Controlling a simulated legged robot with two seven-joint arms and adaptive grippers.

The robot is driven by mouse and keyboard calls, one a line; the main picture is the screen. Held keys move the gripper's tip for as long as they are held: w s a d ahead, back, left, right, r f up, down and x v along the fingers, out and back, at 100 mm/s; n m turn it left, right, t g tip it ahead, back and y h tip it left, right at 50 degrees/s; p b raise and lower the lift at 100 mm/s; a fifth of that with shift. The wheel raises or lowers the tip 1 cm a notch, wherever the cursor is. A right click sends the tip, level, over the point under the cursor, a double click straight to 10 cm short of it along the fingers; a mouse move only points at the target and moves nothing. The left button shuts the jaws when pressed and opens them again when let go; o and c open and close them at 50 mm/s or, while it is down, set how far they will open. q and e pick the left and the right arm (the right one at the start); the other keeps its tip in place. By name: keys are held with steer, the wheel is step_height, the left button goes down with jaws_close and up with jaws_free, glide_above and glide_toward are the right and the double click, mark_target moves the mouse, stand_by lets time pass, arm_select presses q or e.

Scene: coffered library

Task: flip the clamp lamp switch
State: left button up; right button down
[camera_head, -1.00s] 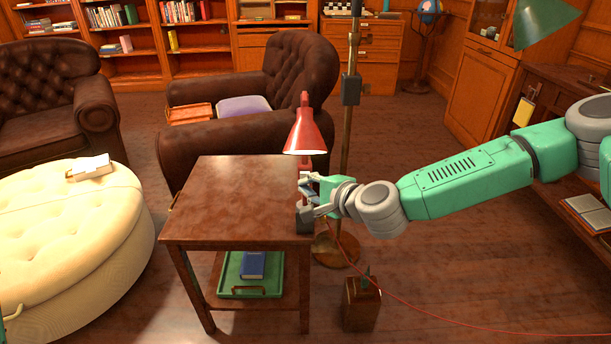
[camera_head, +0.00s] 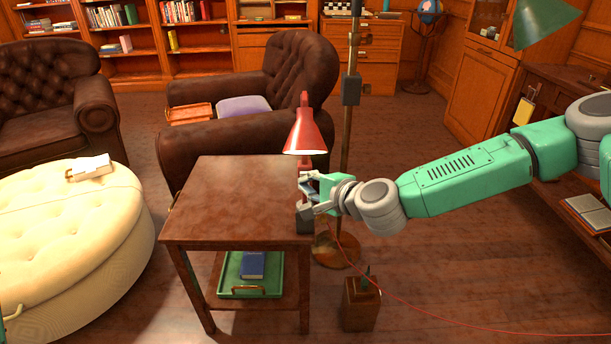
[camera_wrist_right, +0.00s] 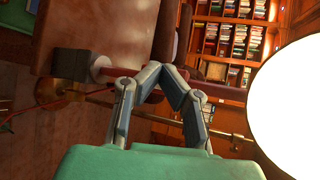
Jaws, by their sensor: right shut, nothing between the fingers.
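The clamp lamp has a red cone shade (camera_head: 305,137) over the right edge of the side table (camera_head: 238,205). Its dark clamp block (camera_head: 304,219) sits at that edge, and it also shows in the wrist view (camera_wrist_right: 70,63). My right gripper (camera_head: 308,187) is at the lamp's lower stem, just under the shade and above the clamp. In the wrist view its fingertips (camera_wrist_right: 162,72) meet with nothing between them, close to a red lamp part (camera_wrist_right: 101,66). I cannot make out the switch or tell whether the fingers touch it. My left gripper is out of view.
A brass pole (camera_head: 348,130) on a round base (camera_head: 336,250) stands right behind the gripper. A red cord (camera_head: 420,316) runs over the floor. A brown box (camera_head: 361,303) stands beside the table. A glaring white oval (camera_wrist_right: 295,110) fills the wrist view's right side. The tabletop is clear.

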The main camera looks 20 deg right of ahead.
steer(key=shift+w+d, duration=0.1)
steer(key=shift+w, duration=0.35)
stand_by(0.6)
steer(key=shift+s, duration=0.1)
steer(key=shift+s+a, duration=0.2)
steer(key=shift+s, duration=0.45)
steer(key=shift+s+a+f, duration=0.1)
steer(key=shift+s+a, duration=0.15)
steer(key=shift+s, duration=0.55)
steer(key=shift+s+a+f, duration=0.1)
steer(key=shift+s+a, duration=0.1)
steer(key=shift+s, duration=0.6)
steer(key=shift+s+a+f, duration=0.1)
steer(key=shift+s+a, duration=0.15)
steer(key=shift+s, duration=0.55)
